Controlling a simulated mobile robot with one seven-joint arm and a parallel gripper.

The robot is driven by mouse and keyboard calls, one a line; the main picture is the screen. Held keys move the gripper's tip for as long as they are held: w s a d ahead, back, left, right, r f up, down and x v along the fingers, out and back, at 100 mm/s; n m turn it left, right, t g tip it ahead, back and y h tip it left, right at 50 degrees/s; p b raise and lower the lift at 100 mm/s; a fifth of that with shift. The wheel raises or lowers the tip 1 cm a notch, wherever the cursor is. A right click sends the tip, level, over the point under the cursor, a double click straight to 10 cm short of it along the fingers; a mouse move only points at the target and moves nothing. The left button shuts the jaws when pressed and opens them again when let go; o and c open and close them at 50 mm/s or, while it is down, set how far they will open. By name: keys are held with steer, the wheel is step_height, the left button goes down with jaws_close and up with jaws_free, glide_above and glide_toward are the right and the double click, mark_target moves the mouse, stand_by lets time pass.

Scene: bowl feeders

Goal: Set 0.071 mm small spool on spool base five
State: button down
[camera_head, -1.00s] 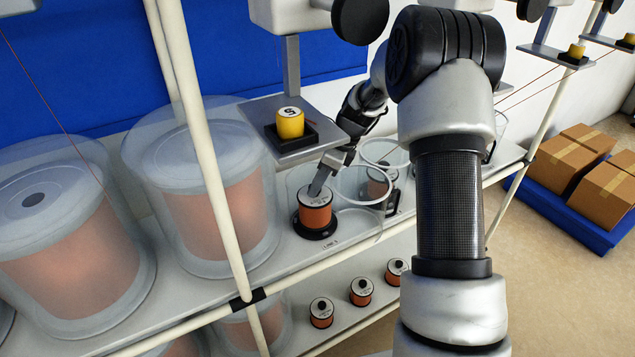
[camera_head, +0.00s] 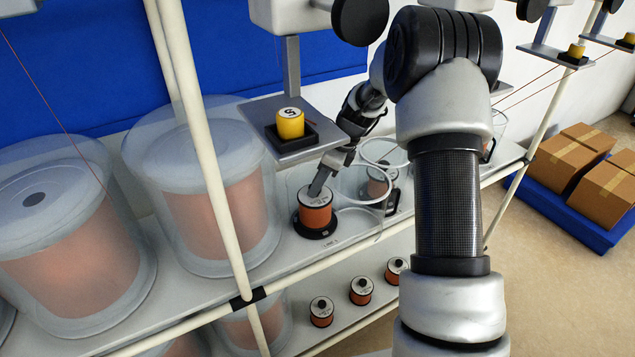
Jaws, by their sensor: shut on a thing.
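A small spool (camera_head: 315,212) with orange-brown winding and a white top stands upright on a round black spool base (camera_head: 316,230) on the upper shelf. My gripper (camera_head: 316,188) points down at the spool's top from above and is shut on it. The fingertips hide part of the top. The label on the shelf edge in front of the base is too small to read. A yellow block marked 5 (camera_head: 290,123) sits in a black holder above and to the left.
Large clear covers over big spools (camera_head: 205,190) stand left of the base. A clear open cover (camera_head: 360,195) is close on the right, beside another small spool (camera_head: 378,184). Several small spools (camera_head: 361,290) stand on the lower shelf. A pale post (camera_head: 205,150) rises in front.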

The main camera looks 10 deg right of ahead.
steer(key=shift+f, duration=0.25)
steer(key=c, duration=1.7)
jaws_free()
steer(key=shift+o, duration=0.2)
steer(key=shift+s+f, duration=0.1)
steer(key=shift+f, duration=0.1)
steer(key=shift+p+v, duration=3.65)
steer(key=shift+v, duration=2.05)
steer(key=shift+f, duration=0.1)
